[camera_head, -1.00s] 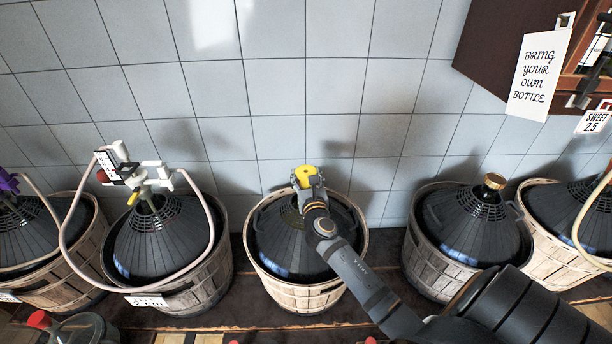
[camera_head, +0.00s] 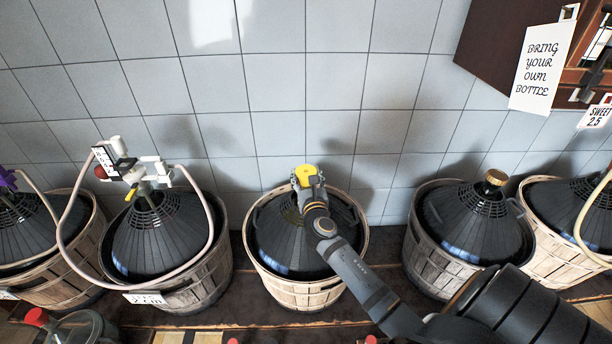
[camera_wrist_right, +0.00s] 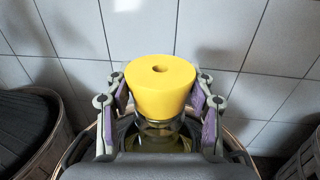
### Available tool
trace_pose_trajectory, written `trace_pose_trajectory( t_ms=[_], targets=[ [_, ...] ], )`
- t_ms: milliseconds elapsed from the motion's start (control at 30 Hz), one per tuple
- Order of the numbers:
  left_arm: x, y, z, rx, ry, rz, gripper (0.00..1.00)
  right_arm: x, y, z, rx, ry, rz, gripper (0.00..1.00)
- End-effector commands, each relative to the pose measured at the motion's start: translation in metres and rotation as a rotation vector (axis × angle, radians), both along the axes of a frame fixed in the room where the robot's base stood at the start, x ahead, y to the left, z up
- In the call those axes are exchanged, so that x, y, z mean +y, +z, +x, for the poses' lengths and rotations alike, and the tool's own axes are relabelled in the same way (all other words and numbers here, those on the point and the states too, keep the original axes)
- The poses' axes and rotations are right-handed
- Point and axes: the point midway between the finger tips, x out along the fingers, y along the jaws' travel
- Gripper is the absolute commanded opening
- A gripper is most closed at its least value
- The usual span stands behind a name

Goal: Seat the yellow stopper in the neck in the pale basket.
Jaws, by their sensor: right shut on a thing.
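The yellow stopper (camera_head: 306,171) is a tapered plug with a small hole in its top. My right gripper (camera_head: 309,184) is shut on it, and in the right wrist view (camera_wrist_right: 160,100) the fingers flank the stopper (camera_wrist_right: 160,80). Below it, the clear glass neck (camera_wrist_right: 162,134) shows in the right wrist view, in line with the stopper. I cannot tell how deep the stopper sits in it. The neck belongs to the dark-covered demijohn (camera_head: 284,240) in the pale basket (camera_head: 300,296). My left gripper is not in view.
To the left stands a basket (camera_head: 200,285) whose demijohn carries a tap fitting (camera_head: 150,175) and looping hose. To the right, a basketed demijohn (camera_head: 468,225) has a gold cap (camera_head: 495,178). A tiled wall (camera_head: 330,90) is close behind. A cabinet (camera_head: 500,40) hangs at upper right.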

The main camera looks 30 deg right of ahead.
Motion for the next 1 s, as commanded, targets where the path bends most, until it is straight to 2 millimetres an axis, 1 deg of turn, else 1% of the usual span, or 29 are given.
trace_pose_trajectory(
  t_ms=[33, 200, 233, 567, 667, 900, 1000],
  targets=[
    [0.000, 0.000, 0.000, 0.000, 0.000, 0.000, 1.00, 0.000, 0.000, 0.000, 0.000, 0.000, 0.000, 0.56],
    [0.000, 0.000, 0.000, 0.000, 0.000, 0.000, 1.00, 0.000, 0.000, 0.000, 0.000, 0.000, 0.000, 0.79],
    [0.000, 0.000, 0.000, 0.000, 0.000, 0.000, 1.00, 0.000, 0.000, 0.000, 0.000, 0.000, 0.000, 0.81],
    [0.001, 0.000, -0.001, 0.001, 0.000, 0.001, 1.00, 0.001, 0.000, -0.002, 0.001, 0.000, 0.000, 0.81],
    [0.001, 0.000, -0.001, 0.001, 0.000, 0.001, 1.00, 0.006, -0.001, -0.013, 0.001, 0.001, 0.002, 0.81],
    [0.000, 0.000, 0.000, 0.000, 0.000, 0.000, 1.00, 0.029, -0.002, -0.066, 0.003, 0.000, 0.005, 0.81],
    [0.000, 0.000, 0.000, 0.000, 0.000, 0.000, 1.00, 0.038, -0.001, -0.086, 0.003, -0.001, 0.003, 0.81]
  ],
)
